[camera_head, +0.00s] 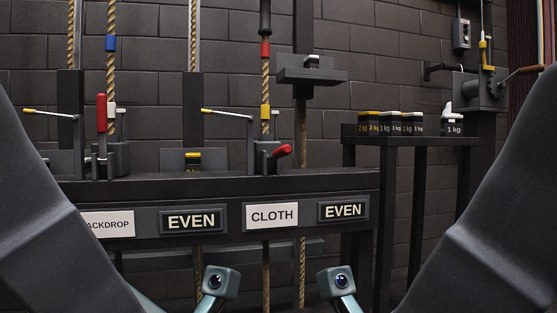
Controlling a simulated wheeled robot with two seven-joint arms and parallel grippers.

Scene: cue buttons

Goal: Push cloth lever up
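The cloth lever (281,151) has a red handle, which points out to the right and only slightly up from its dark bracket. It sits on the rail above the white CLOTH sign (271,216). A rope (265,88) with red and yellow bands runs up behind it. Nothing touches the lever. Two small grey blocks with lenses, which look like mounts on my arms, show at the bottom, well below and in front of the rail. The fingers of both grippers are out of view.
Another red lever (102,112) stands upright above the partly covered BACKDROP sign (108,224). Thin yellow-tipped arms (226,114) stick out beside the ropes. A side table (408,137) at the right holds several weights. The space before the cloth lever looks clear.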

